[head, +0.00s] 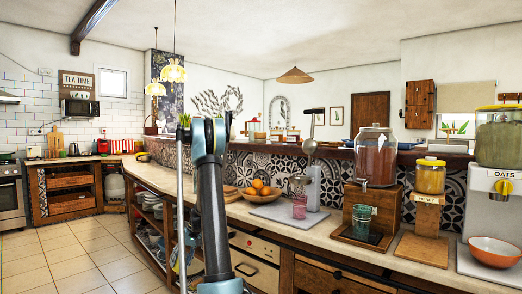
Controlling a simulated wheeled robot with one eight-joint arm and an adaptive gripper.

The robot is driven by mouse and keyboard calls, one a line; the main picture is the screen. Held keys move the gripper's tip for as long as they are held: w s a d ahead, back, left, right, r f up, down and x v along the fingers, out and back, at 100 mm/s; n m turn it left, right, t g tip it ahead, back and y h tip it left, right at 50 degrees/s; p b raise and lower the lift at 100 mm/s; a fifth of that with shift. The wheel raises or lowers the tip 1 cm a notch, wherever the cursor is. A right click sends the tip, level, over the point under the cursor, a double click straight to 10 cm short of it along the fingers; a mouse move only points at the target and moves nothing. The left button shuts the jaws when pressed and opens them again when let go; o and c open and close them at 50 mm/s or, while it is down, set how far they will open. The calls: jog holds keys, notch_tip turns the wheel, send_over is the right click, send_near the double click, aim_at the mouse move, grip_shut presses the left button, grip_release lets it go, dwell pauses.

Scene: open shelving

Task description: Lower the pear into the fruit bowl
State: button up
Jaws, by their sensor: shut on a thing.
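A fruit bowl (262,197) with several oranges (259,186) stands on the counter just right of my raised arm. A smaller bowl with something yellow (143,157) sits farther back on the left, too small to make out well. My blue and dark arm rises through the middle of the head view. No fingers of my gripper can be made out, so its place relative to either bowl does not show. I see no pear.
The long counter (235,208) runs from front right to back left. Open tiled floor (75,255) lies at left.

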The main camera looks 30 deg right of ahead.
jog(key=shift+w+d, duration=0.1)
jog(key=shift+w, duration=0.35)
jog(key=shift+d, duration=0.1)
